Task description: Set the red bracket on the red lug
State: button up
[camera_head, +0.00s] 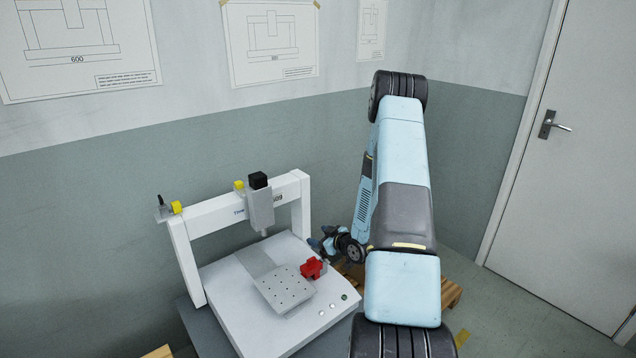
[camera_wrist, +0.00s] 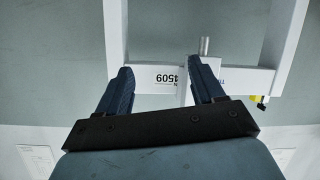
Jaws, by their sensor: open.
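A red part (camera_head: 312,268) sits on the gantry machine's bed, at the right edge of the perforated plate. It looks blocky and cross-shaped. I cannot tell whether it is the bracket, the lug, or both together. No other red thing shows in either view. My gripper (camera_head: 317,242) is just behind and above the red part in the head view, apart from it. In the wrist view my gripper (camera_wrist: 163,80) has its two dark blue fingers wide apart with nothing between them.
The perforated plate (camera_head: 284,290) looks bare. In the wrist view the frame (camera_wrist: 150,14) lies beyond my fingers. A wooden pallet (camera_head: 451,293) stands at right.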

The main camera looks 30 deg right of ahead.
notch_tip(320, 180, up, 16)
jog(key=w+a+g+h, duration=0.1)
jog(key=a+g+h, duration=0.1)
jog(key=g+h, duration=0.1)
jog(key=s+a+r+m+g+h, duration=0.1)
jog(key=s+a+r, duration=0.15)
jog(key=r, duration=0.45)
jog(key=s+a+r+m+h, duration=0.1)
jog(key=s+a+r, duration=0.1)
jog(key=s+r, duration=0.35)
jog(key=s+a+r+m+g, duration=0.1)
jog(key=s+a+r, duration=0.3)
jog(key=s, duration=0.5)
jog(key=s+a+r+m+g+y, duration=0.1)
jog(key=s+a+r, duration=0.3)
jog(key=s, duration=0.5)
jog(key=s+a+r+m+g, duration=0.1)
jog(key=s+a+r, duration=0.3)
jog(key=s, duration=0.5)
notch_tip(320, 180, up, 2)
jog(key=shift+s+a+r+g+y, duration=0.15)
jog(key=shift+s+a+g+y, duration=0.05)
jog(key=shift+g+y, duration=0.2)
